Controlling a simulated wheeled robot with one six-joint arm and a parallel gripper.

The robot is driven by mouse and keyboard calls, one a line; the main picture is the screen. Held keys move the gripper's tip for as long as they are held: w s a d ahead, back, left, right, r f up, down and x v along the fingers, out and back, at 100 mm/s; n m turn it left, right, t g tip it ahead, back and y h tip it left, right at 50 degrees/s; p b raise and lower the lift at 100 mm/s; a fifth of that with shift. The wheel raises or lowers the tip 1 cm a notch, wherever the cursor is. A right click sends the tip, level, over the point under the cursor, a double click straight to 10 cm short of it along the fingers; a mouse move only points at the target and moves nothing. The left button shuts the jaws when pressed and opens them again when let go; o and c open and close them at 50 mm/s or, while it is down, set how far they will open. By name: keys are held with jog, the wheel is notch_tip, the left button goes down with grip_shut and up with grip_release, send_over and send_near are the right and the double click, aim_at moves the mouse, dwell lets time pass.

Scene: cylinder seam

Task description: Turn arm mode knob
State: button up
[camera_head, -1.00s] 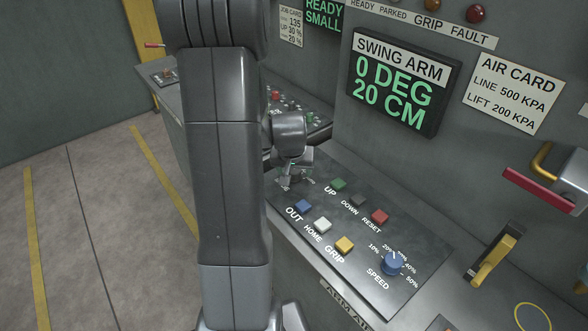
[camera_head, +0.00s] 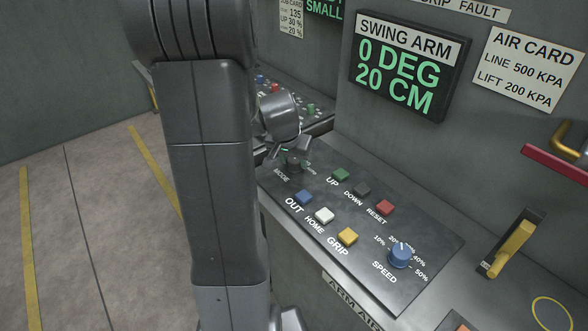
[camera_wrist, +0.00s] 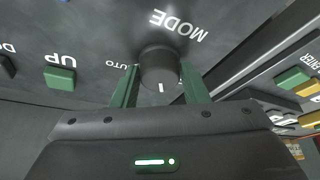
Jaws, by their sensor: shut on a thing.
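The dark round mode knob (camera_head: 293,163) is at the far left end of the sloped control panel, above the MODE label. In the wrist view the knob (camera_wrist: 159,68) sits between the two green fingers of my gripper (camera_wrist: 160,88), which is shut on it. Its white pointer line faces the bottom of that view, toward my gripper. The AUTO label is left of the knob; a label on the right is mostly hidden by a finger. In the head view my gripper (camera_head: 290,148) is at the knob, partly hidden by my arm.
Close by are the green UP button (camera_head: 340,175), blue OUT button (camera_head: 303,198), other buttons and the blue speed knob (camera_head: 400,255). The swing arm display (camera_head: 408,65) reads 0 DEG, 20 CM.

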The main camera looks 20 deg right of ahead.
jog(key=m+b, duration=0.2)
jog(key=b, duration=0.1)
jog(key=shift+a+f+g+h, duration=0.1)
jog(key=shift+f+g+h, duration=0.2)
jog(key=shift+f+h, duration=0.1)
jog(key=shift+w+r+m+g+h+b, duration=0.1)
jog(key=shift+r+m+g+h+b, duration=0.15)
jog(key=shift+m+b, duration=0.7)
jog(key=shift+r+m+g+h+b, duration=0.1)
jog(key=shift+m+g+b, duration=0.25)
jog(key=shift+m+b, duration=0.55)
jog(key=o, duration=1)
jog(key=shift+c, duration=0.2)
jog(key=shift+r, duration=0.1)
jog(key=p+v, duration=0.1)
jog(key=v, duration=1.2)
jog(key=shift+r, duration=0.3)
jog(key=shift+a, duration=0.15)
